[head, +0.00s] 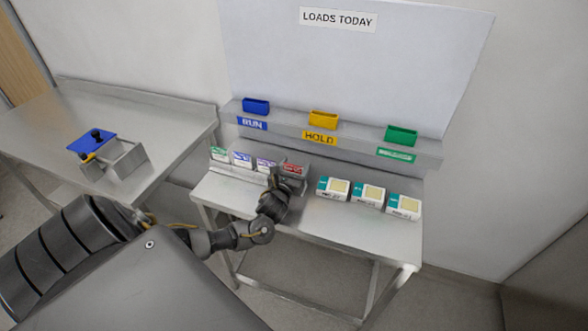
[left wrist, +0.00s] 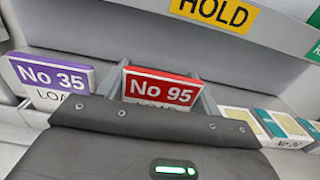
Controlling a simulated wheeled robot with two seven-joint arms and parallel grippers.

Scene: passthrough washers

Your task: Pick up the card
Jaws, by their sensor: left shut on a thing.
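The cards stand in a rack on the table. The red card (left wrist: 160,88) reads "No 95"; it also shows in the head view (head: 293,170). The purple card (left wrist: 50,78), reading "No 35", stands to its left. In the head view a blue card (head: 241,159) and a green card (head: 219,154) stand further left. My left gripper (head: 279,186) is at the red card, on its near side, shut on it. Its fingertips and the card's lower part are hidden behind my wrist. My right gripper is not in view.
White and teal boxes (head: 368,194) stand right of the rack. A shelf behind carries blue (head: 256,106), yellow (head: 323,119) and green (head: 401,135) holders, with RUN and HOLD labels. A metal box with a blue lid (head: 92,141) stands on the left table. The table front is clear.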

